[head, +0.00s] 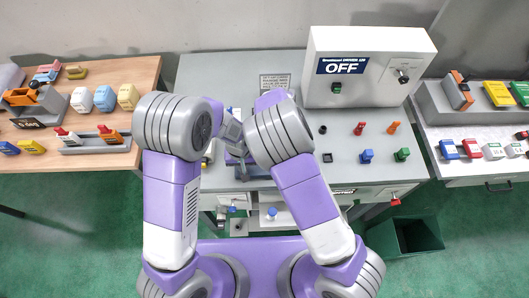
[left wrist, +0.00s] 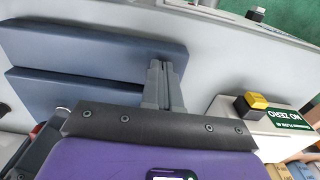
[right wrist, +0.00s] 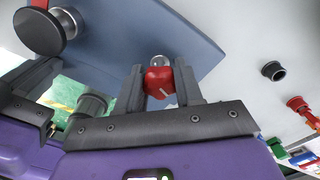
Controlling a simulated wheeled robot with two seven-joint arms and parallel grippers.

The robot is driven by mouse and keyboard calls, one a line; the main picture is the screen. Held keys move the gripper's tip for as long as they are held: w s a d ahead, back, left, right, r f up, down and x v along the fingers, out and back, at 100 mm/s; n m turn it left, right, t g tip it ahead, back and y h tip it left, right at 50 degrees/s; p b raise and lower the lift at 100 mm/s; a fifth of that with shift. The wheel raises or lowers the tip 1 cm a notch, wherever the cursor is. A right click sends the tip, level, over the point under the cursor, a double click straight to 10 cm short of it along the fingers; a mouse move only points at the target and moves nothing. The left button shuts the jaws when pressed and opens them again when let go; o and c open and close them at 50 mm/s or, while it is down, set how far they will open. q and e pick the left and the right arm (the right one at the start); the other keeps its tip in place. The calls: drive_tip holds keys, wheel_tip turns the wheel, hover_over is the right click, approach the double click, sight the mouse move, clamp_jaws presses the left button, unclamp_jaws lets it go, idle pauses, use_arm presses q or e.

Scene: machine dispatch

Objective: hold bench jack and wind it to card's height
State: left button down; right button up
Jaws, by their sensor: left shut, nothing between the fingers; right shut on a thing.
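Two blue-grey plates, which look like the bench jack (left wrist: 90,50), lie one beside the other in the left wrist view. My left gripper (left wrist: 166,68) is shut and empty over their right ends; I cannot tell whether it touches them. In the right wrist view my right gripper (right wrist: 160,72) is shut on a red knob (right wrist: 158,83) with a silver end, in front of a blue-grey plate (right wrist: 190,35). In the head view my arms hide most of the jack; a small dark blue part (head: 256,171) shows below them.
A white box marked OFF (head: 365,80) stands at the bench's back right. Coloured knobs (head: 367,156) stand on the right of the bench. A wooden table (head: 90,160) is at left, a side bench (head: 455,170) at right. A green bin (head: 405,236) is on the floor.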

drive_tip(key=shift+m, duration=0.5)
drive_tip(key=m, duration=0.5)
drive_tip(key=o, duration=1)
drive_tip(key=shift+r, duration=2)
drive_tip(key=shift+o, duration=0.2)
